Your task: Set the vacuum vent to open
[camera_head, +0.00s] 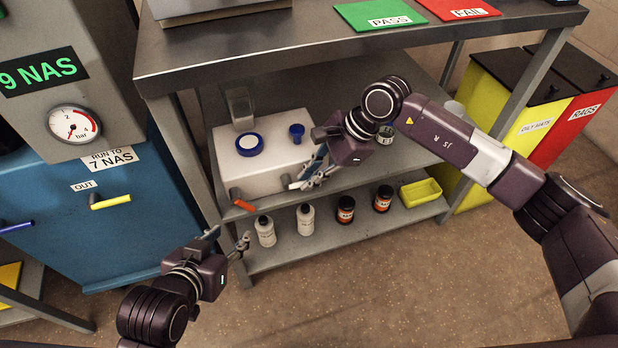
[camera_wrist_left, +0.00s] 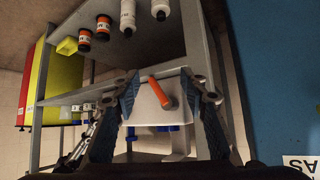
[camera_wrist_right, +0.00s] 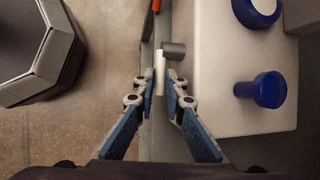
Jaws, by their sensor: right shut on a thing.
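A white box-shaped unit (camera_head: 262,175) stands on the middle shelf, with two lever valves on its front. One lever is white (camera_head: 297,186) on a grey stub; the other is orange (camera_head: 244,206) and slants down to the right. No vent label is readable. My right gripper (camera_head: 312,178) is at the white lever. In the right wrist view its fingers are closed on the white lever (camera_wrist_right: 160,74), which lies along the unit's front face. My left gripper (camera_head: 230,240) is open and empty, below and left of the orange lever, which shows between its fingers in the left wrist view (camera_wrist_left: 161,93).
Two white bottles (camera_head: 265,231) and two dark orange-labelled bottles (camera_head: 346,210) stand on the lower shelf beside a yellow tray (camera_head: 420,192). Blue caps (camera_head: 249,144) sit on the unit's top. A bench top (camera_head: 330,40) overhangs it. A blue cabinet (camera_head: 100,240) stands left.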

